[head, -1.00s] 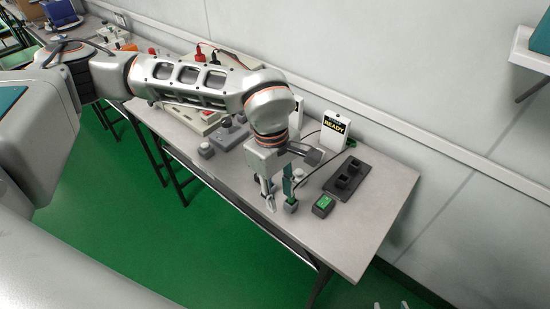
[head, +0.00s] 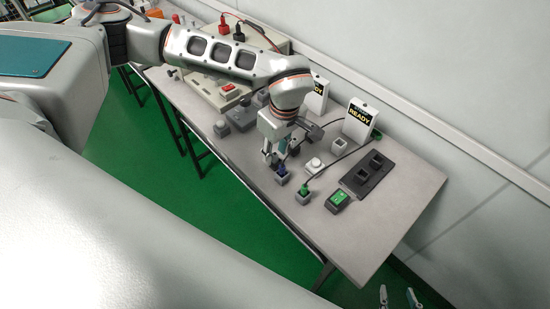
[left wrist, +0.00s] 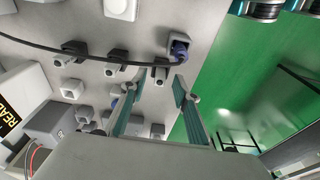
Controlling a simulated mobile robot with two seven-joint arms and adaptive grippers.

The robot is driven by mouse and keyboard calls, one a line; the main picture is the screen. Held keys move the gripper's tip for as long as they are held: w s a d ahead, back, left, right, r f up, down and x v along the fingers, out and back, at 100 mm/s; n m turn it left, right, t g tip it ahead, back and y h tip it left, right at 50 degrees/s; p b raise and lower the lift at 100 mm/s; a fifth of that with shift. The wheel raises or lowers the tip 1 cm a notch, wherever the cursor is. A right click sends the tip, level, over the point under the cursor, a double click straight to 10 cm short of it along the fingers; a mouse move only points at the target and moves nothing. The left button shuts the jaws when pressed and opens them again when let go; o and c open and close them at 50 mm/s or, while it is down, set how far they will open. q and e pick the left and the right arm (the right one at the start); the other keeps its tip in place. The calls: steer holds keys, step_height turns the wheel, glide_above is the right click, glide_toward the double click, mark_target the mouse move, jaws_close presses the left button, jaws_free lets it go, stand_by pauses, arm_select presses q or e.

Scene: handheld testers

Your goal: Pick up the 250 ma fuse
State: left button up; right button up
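My left gripper (head: 274,158) is open above the table, close to a blue piece (head: 283,171) in a small grey socket block. In the left wrist view its fingers (left wrist: 156,86) are apart with nothing held between them. The blue piece (left wrist: 180,48) shows there too, beyond the fingertips near the table edge. A green piece (head: 303,190) sits in a similar block to the right. No label marks any piece as the 250 mA fuse, so I cannot tell which it is. My right gripper (head: 397,296) shows only its fingertips, apart, at the bottom edge.
A READY box (head: 359,121) stands behind, with a dark cable in front. A black two-socket block (head: 367,174), a green-topped tester (head: 338,201) and a white button (head: 315,164) lie nearby. Grey blocks (head: 222,128) stand left. The table's right end (head: 405,215) is clear.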

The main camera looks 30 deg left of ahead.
arm_select(q)
steer(key=shift+f, duration=0.15)
jaws_close()
